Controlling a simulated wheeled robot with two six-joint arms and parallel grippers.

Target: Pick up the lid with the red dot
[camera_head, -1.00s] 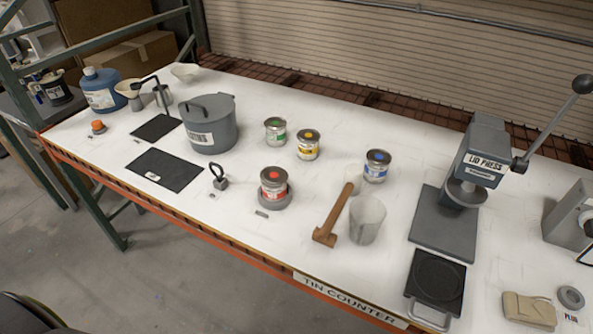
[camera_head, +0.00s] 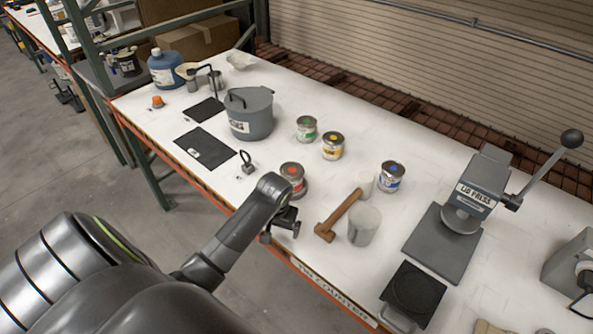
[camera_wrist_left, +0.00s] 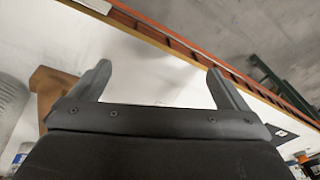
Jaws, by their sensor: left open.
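The lid with the red dot (camera_head: 292,169) sits on top of a tin with a red label (camera_head: 296,182), near the front edge of the counter. My left wrist partly covers the tin's lower front. My left gripper (camera_head: 283,226) is open and empty, in front of the red-dot tin and near the counter edge. In the left wrist view its two fingers (camera_wrist_left: 160,75) are spread apart with only white counter between them. I cannot make out the red-dot lid in that view. My right gripper is not in view.
Green (camera_head: 306,129), yellow (camera_head: 333,146) and blue (camera_head: 391,177) tins stand behind. A grey pot (camera_head: 250,115) is at left, the lid press (camera_head: 470,200) at right.

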